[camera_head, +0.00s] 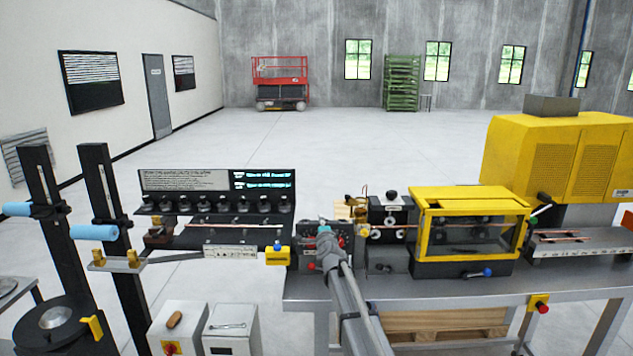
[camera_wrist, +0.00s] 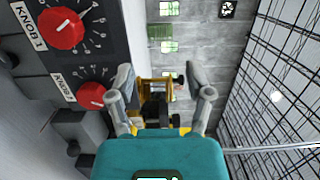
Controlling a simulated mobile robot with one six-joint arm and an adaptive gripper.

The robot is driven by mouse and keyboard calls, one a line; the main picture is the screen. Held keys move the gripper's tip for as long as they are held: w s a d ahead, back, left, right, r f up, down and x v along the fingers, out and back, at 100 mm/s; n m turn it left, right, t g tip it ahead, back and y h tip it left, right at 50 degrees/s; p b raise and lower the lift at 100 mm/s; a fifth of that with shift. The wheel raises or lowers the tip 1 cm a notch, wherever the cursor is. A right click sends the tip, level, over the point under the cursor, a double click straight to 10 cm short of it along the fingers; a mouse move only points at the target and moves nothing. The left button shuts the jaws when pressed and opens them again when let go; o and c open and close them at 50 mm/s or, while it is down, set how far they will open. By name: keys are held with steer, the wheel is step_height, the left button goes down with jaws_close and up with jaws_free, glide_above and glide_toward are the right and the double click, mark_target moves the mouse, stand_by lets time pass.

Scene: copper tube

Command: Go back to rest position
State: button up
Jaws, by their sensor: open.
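My gripper (camera_wrist: 159,76) is open in the wrist view, its two grey fingers spread apart with nothing held between them. In the head view my gripper (camera_head: 325,236) is in front of the dark control panel (camera_head: 341,240) at the middle of the bench. In the wrist view, a red knob labelled KNOB1 (camera_wrist: 62,28) and a second red knob (camera_wrist: 92,95) are on the panel left of the fingers. The fingers look apart from both knobs. A thin copper tube (camera_head: 235,225) runs along the black roller unit at the left.
A yellow-framed machine (camera_head: 424,246) and a large yellow housing (camera_head: 560,155) stand right of my arm. Copper pieces (camera_head: 560,238) lie at the right end. Black posts with blue handles (camera_head: 93,232) stand at the left. Open floor (camera_head: 330,150) lies beyond the bench.

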steer(key=s+d+f+n+g+y+b, duration=0.1)
steer(key=s+d+f+n+g, duration=0.2)
steer(key=s+f+n+g, duration=0.45)
steer(key=s+d+f+n+g+b, duration=0.15)
steer(key=s+f+n, duration=0.25)
steer(key=s+f, duration=0.7)
steer(key=s+d+f+n+g+h, duration=0.1)
steer(key=s+d+g, duration=0.2)
steer(key=s, duration=0.6)
steer(key=s+d+f+n+g+h+b, duration=0.1)
steer(key=s+d+f+n+g, duration=0.1)
steer(key=s, duration=0.7)
steer(key=s+d+f+n+g+h, duration=0.1)
steer(key=s+d+g, duration=0.3)
steer(key=s, duration=0.5)
steer(key=shift+s+d+f+n+h+b, duration=0.35)
steer(key=shift+d+h, duration=0.05)
steer(key=shift+d, duration=0.65)
